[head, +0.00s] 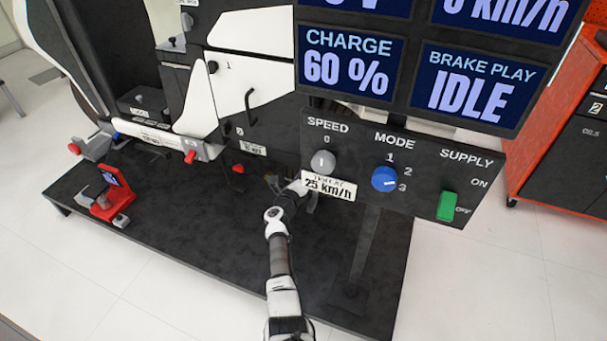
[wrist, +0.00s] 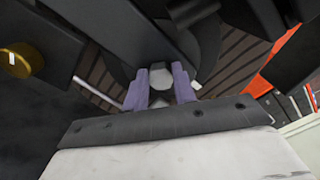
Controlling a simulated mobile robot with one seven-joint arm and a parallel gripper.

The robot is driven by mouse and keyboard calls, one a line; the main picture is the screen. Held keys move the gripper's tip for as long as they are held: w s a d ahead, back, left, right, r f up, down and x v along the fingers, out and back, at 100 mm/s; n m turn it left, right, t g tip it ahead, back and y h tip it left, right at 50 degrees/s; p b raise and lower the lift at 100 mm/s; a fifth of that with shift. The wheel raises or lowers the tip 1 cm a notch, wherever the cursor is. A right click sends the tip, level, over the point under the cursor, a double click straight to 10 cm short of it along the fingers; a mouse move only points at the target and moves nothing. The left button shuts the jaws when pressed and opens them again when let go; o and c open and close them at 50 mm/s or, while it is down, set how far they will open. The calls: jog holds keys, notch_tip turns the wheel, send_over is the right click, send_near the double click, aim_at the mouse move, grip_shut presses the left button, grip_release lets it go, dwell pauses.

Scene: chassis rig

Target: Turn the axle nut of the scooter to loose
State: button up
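The axle nut (wrist: 160,76) is a grey hexagonal head, seen in the wrist view in front of a dark round part. My gripper (wrist: 161,84) has its two purple fingers on either side of the nut, about a nut's width apart. I cannot tell whether they touch it. In the head view my arm reaches in low behind the control panel, and the fingertips and the nut are hidden there. The scooter (head: 268,30), with white and dark panels, stands on a black platform (head: 190,240).
The control panel (head: 420,160) with knobs and a green supply switch overhangs my arm closely. Display screens (head: 350,62) hang above it. A red clamp-like device (head: 108,204) sits on the platform's left. An orange cabinet (head: 560,130) stands at right. A brass knob (wrist: 20,60) is at left in the wrist view.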

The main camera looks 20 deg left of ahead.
jog(key=shift+c, duration=1)
jog(key=shift+n, duration=0.3)
jog(key=shift+n+p, duration=1.5)
jog(key=shift+n, duration=1.9)
jog(key=o, duration=1)
jog(key=shift+f, duration=0.1)
